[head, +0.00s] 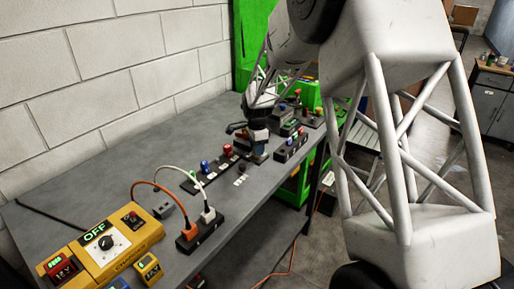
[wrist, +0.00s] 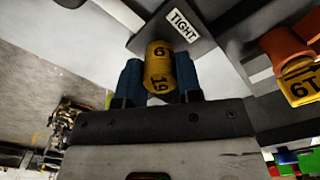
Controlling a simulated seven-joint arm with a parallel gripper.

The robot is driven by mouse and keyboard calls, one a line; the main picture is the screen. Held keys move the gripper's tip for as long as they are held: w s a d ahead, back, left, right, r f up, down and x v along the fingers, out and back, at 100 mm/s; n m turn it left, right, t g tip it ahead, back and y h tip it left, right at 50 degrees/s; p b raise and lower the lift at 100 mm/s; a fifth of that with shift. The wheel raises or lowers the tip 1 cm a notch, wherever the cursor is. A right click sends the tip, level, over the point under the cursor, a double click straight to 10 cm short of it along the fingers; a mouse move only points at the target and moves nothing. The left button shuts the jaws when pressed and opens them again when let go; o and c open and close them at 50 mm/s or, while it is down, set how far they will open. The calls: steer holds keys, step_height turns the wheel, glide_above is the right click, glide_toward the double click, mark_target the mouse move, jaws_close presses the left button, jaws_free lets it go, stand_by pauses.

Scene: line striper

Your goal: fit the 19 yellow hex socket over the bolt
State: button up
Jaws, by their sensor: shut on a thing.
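In the wrist view, the yellow socket (wrist: 158,66) marked 19 is between the two blue fingers of my gripper (wrist: 159,78), which is shut on it. The socket's far end is close to a dark plate with a white TIGHT label (wrist: 184,24); I cannot tell whether they touch. The bolt cannot be made out, so I cannot tell whether the socket is around it. In the head view, my gripper (head: 258,148) is low over the grey bench among dark socket holders, and the held socket is hidden.
In the wrist view, a second yellow piece (wrist: 300,84) marked 19 is at the right, by an orange cylinder (wrist: 284,46). In the head view, a dark holder with red and blue sockets (head: 215,166) lies left of my gripper. A yellow OFF box (head: 110,246) and cables are nearer.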

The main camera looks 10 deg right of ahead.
steer(key=shift+f, duration=0.35)
stand_by(0.5)
steer(key=o, duration=1.3)
steer(key=shift+r, duration=0.15)
steer(key=shift+r, duration=3.35)
